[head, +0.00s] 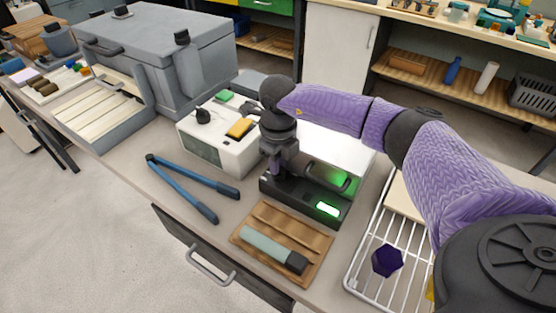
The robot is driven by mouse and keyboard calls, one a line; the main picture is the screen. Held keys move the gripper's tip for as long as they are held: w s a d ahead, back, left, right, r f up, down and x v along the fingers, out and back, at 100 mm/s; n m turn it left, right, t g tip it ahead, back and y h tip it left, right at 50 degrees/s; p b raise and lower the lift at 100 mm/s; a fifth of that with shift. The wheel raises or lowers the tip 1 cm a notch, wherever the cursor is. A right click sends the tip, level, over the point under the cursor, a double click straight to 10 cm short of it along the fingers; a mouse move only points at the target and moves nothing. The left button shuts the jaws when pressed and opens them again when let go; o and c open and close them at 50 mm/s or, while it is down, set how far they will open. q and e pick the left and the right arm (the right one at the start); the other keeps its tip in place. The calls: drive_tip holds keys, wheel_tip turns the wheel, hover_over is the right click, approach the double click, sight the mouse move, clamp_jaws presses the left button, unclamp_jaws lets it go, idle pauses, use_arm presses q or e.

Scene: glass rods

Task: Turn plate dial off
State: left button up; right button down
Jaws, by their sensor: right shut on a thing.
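The hot plate (356,147) stands mid-bench, with a pale top and a black front panel. The panel has a lit green-white display (327,209) and a glowing green patch beside a dark handle-like bar. My right gripper (275,170) reaches down from above to the left part of the black panel. It is shut on the plate dial there, which the fingers and wrist mostly hide, so its setting cannot be read. My left gripper is not in view.
A white box unit (215,150) with a black knob and yellow and green pieces stands close left of the gripper. Blue-handled tongs (190,185), a wooden tray (262,222) and a wire rack (358,270) with a purple piece lie nearer. A large grey chest (150,45) stands behind left.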

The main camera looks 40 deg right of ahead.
drive_tip(key=shift+n, duration=0.8)
drive_tip(key=c, duration=0.9)
unclamp_jaws()
wheel_tip(320, 180, up, 10)
drive_tip(key=shift+f+p, duration=0.1)
drive_tip(key=shift+p, duration=1)
